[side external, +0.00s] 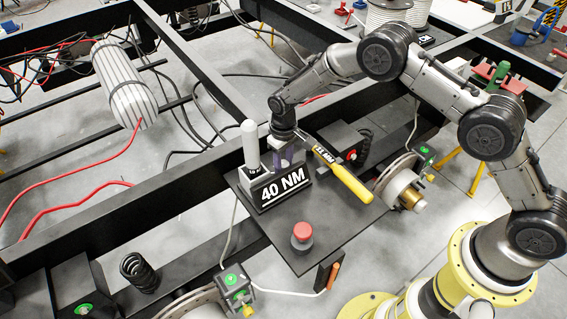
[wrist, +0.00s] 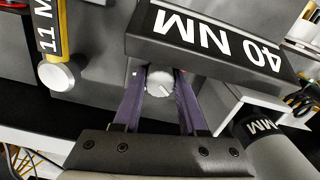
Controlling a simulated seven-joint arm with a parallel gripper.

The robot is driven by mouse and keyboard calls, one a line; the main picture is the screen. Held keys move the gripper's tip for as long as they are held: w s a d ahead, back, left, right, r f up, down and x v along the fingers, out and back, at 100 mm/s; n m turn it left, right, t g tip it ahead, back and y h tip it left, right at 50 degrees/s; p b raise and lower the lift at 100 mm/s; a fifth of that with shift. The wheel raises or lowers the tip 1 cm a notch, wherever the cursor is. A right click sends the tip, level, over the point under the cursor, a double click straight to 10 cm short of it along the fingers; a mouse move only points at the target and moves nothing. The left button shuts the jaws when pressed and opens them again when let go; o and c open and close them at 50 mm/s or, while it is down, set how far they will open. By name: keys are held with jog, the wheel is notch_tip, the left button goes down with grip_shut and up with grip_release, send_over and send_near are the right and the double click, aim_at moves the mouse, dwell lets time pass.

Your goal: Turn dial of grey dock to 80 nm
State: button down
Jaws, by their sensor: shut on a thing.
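The grey dock (side external: 254,176) stands on a dark plate, with a black sign (side external: 283,188) reading "40 NM" on its front. The sign shows upside down in the wrist view (wrist: 208,42). The dock's small round silver dial (wrist: 159,85) with a dark pointer line lies between my purple fingers in the wrist view. My gripper (wrist: 161,78) is shut on the dial, one finger on each side. In the side view my gripper (side external: 285,158) reaches down behind the sign, and the dial is hidden there. A grey-white handled tool (side external: 250,146) stands upright at the dock's left.
A red button (side external: 302,231) sits at the plate's front. Black frame beams (side external: 120,217) run behind the plate.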

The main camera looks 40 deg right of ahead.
jog(key=m, duration=0.4)
jog(key=shift+m, duration=0.3)
jog(key=m, duration=0.4)
jog(key=shift+m, duration=0.3)
jog(key=shift+c, duration=2.3)
grip_release()
jog(key=shift+s, duration=0.1)
